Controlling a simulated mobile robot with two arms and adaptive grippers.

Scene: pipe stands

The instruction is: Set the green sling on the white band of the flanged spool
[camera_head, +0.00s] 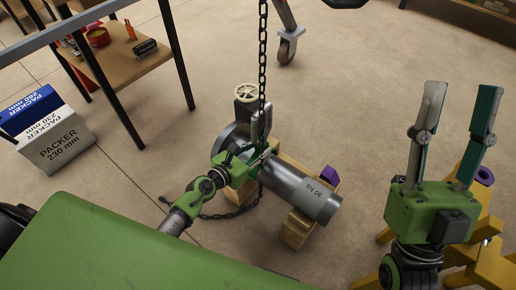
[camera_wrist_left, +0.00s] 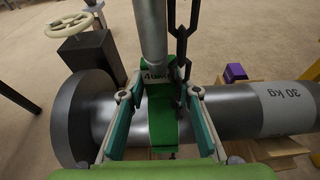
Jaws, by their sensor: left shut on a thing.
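The flanged spool (camera_head: 292,187) is a grey pipe lying on wooden blocks. Its wide flange (camera_wrist_left: 82,120) is left of my gripper in the left wrist view, and a pale section marked 30 kg (camera_wrist_left: 285,108) is to the right. The green sling (camera_wrist_left: 162,128) runs across the pipe between my left fingers, near the flange. My left gripper (camera_head: 258,155) is shut on the sling, with a finger on either side; it also shows in the left wrist view (camera_wrist_left: 160,98). Whether the sling passes under the pipe is hidden. My right gripper (camera_head: 455,120) is open and empty, fingers upward.
A dark chain (camera_head: 263,60) hangs from above to the sling area, with slack on the floor. A handwheel (camera_head: 246,91) stands behind the flange. Wooden blocks (camera_head: 297,229) support the pipe. A yellow stand (camera_head: 480,265) is at right; packer boxes (camera_head: 57,143) are at left.

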